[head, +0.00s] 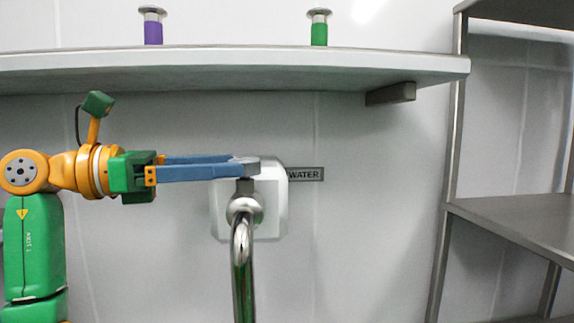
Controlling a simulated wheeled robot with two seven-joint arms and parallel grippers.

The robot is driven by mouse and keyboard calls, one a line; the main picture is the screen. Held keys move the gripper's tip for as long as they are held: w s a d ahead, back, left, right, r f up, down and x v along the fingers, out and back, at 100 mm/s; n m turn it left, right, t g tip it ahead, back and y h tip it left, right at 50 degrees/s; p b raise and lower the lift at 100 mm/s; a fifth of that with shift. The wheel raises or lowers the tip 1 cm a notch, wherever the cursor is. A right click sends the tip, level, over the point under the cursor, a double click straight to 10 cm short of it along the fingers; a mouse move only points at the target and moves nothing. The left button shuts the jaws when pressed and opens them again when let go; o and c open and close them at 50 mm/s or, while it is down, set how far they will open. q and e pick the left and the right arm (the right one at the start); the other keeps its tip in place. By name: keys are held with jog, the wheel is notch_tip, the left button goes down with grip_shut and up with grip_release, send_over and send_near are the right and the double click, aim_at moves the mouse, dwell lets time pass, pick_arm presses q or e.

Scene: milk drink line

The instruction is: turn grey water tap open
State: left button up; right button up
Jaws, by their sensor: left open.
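The grey water tap (243,216) stands out from a white wall plate (272,212) in the middle of the head view, with a curved metal spout (242,275) running down. Its grey handle (247,184) sits on top, partly hidden by the fingers. My left gripper (243,166) comes in level from the left, its blue fingers open, with their tips at the top of the tap around or over the handle. I cannot tell whether they touch it. My right gripper is not in view.
A sign reading WATER (305,174) is right of the plate. A shelf (230,62) runs above the arm, with a bracket (390,93) beneath. A purple item (153,33) and a green item (319,34) are on it. A metal rack (520,218) stands at right.

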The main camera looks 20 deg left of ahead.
aim_at(241, 160)
pick_arm(q)
jog(key=p+x, duration=0.1)
jog(key=x, duration=0.6)
jog(key=shift+s+d+p, duration=0.15)
jog(key=shift+s+p, duration=0.05)
jog(key=shift+p, duration=0.2)
jog(key=shift+r, duration=0.15)
jog(key=c, duration=1.3)
jog(key=shift+c, duration=0.2)
